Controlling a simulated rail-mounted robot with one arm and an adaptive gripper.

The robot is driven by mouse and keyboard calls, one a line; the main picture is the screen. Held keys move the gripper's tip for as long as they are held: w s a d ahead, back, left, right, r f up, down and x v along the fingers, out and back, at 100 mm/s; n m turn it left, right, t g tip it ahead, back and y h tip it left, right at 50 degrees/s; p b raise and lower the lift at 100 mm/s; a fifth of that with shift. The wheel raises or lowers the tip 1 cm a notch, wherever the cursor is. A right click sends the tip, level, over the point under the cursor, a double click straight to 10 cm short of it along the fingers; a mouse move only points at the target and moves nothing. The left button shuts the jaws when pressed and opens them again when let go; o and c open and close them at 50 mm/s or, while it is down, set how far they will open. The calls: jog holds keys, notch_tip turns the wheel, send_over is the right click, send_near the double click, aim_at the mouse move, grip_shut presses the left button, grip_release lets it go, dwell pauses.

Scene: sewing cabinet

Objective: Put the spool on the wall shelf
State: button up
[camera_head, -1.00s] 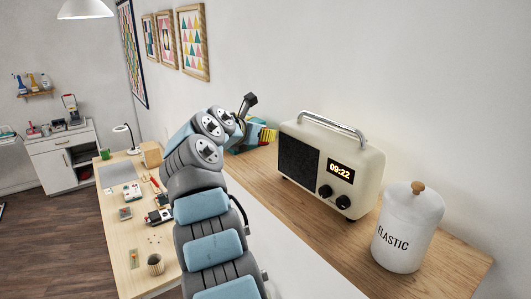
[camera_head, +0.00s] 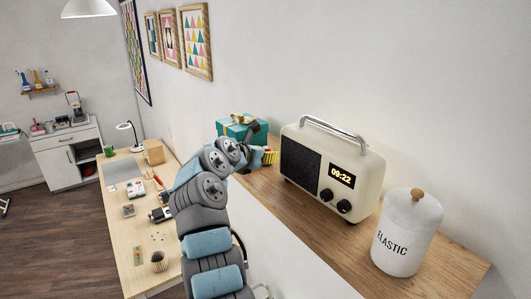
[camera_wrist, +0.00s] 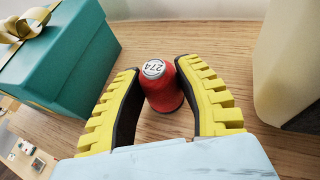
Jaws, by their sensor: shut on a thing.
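The red spool (camera_wrist: 165,92) stands upright between my gripper's yellow-padded fingers in the wrist view, with a round white "274" label on top. My gripper (camera_wrist: 160,68) is shut on it, one finger on each side. The wooden wall shelf (camera_wrist: 215,35) lies directly below. I cannot tell if the spool's base touches it. In the head view my gripper (camera_head: 270,157) is low over the far part of the shelf (camera_head: 300,212), and the spool is hidden there.
A teal gift box (camera_head: 240,127) with a gold bow is left of my gripper in the wrist view (camera_wrist: 65,55). A cream radio (camera_head: 332,168) stands to the right. A white elastic canister (camera_head: 407,232) is at the near end. Bare shelf lies between box and radio.

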jog(key=shift+f, duration=0.3)
jog(key=o, duration=0.8)
jog(key=shift+r, duration=0.1)
jog(key=shift+r, duration=0.15)
jog(key=b+v, duration=0.4)
jog(key=v, duration=0.8)
jog(key=shift+b, duration=0.4)
